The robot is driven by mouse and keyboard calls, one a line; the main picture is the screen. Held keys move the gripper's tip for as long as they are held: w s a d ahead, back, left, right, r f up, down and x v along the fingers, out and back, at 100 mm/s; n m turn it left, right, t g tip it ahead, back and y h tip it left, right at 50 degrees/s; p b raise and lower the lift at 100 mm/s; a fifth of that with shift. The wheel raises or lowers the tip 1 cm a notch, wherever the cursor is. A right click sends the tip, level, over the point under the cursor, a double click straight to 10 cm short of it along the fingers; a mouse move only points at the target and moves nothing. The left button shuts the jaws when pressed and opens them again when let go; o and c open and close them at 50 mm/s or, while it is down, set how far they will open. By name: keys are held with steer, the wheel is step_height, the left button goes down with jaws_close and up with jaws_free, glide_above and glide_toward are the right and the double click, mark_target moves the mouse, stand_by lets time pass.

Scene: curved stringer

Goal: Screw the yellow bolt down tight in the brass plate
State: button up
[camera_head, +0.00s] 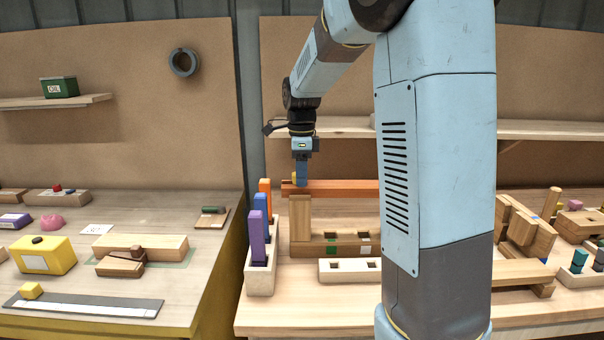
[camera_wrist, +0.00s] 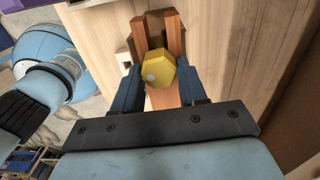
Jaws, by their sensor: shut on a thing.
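The yellow bolt (camera_wrist: 160,75) shows its six-sided head in the wrist view, with a pale spot on it. My gripper (camera_wrist: 158,84) has its two blue fingers on either side of that head and is shut on it. In the head view my gripper (camera_head: 302,182) points down at the left end of a reddish wooden beam (camera_head: 345,188), and a bit of yellow shows at its fingers. The reddish wood (camera_wrist: 172,32) also shows around the bolt in the wrist view. I cannot make out the brass plate or the bolt's shank, so how deep the bolt sits is hidden.
A pale holder (camera_head: 262,274) with upright purple, blue and orange pieces stands left of my gripper. An upright wooden block (camera_head: 300,218) stands in front of the beam. My arm hides part of the bench. A shelf (camera_head: 350,127) runs behind.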

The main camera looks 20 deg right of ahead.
steer(key=shift+f+m, duration=0.15)
steer(key=shift+m, duration=0.75)
steer(key=shift+d, duration=0.1)
steer(key=o, duration=1)
steer(key=shift+s, duration=0.1)
steer(key=shift+o, duration=1.2)
step_height(320, 180, up, 12)
steer(key=shift+w, duration=0.25)
